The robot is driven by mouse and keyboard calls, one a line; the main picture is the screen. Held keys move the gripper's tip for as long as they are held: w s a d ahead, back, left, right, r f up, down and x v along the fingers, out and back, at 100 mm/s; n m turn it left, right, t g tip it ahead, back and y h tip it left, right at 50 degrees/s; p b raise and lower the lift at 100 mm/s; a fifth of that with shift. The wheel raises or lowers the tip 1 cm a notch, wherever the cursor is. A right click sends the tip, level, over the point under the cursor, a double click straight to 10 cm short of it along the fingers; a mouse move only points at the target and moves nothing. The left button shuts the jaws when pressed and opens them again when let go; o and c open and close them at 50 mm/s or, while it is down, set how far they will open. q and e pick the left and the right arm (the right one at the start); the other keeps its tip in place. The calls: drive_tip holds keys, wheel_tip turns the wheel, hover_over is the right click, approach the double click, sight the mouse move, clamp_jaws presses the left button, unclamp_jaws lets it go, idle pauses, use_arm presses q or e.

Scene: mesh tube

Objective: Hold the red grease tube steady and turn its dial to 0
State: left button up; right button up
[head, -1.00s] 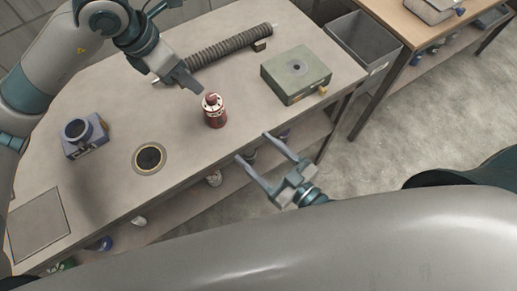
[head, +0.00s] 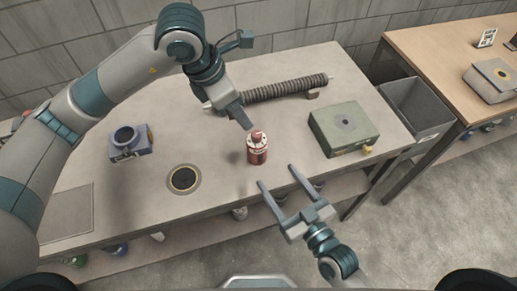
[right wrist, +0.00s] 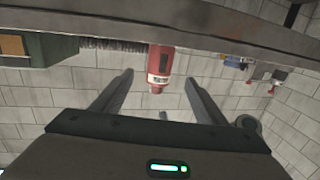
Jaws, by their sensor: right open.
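The red grease tube (head: 257,155) stands upright on the grey workbench (head: 215,205) near its front edge. A pale ring with dark marks and a red dial (head: 257,136) is at its top; the marks are too small to read. My left gripper (head: 247,124) points down just behind and above the dial; its fingers overlap, so its opening is unclear. I cannot tell whether it touches. My right gripper (head: 277,175) is open and empty in front of the tube, fingers pointing at it. In the right wrist view the tube (right wrist: 161,62) appears upside down, beyond and between the open fingers.
A ribbed hose (head: 285,90) lies behind the tube. A green box (head: 340,130) stands right of it. A blue device (head: 128,143) and a round dark inset (head: 184,179) are to the left. A grey bin (head: 418,108) stands beyond the bench's right end.

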sight(262, 156)
drive_tip(key=x, duration=1.2)
drive_tip(key=shift+w+a, duration=0.15)
drive_tip(key=shift+c, duration=0.6)
drive_tip(key=c, duration=1)
use_arm(q)
drive_tip(key=shift+o, duration=0.9)
use_arm(e)
drive_tip(key=shift+c, duration=0.5)
use_arm(q)
drive_tip(key=shift+o, duration=0.5)
drive_tip(key=n, duration=0.2)
drive_tip(key=d+n, duration=0.1)
drive_tip(key=n, duration=0.1)
drive_tip(key=shift+w+r+y, duration=0.15)
drive_tip(key=shift+w+y, duration=0.15)
drive_tip(key=shift+w, duration=0.05)
drive_tip(key=d+n+y, duration=0.1)
drive_tip(key=n, duration=0.4)
drive_tip(key=w+d+r+n+g+y, duration=0.1)
drive_tip(key=n, duration=0.4)
drive_tip(key=r+n+y, duration=0.1)
drive_tip(key=n, duration=0.4)
drive_tip(key=shift+w+d+r+g, duration=0.1)
drive_tip(key=shift+w+d+g, duration=0.05)
drive_tip(key=shift+d+g, duration=0.25)
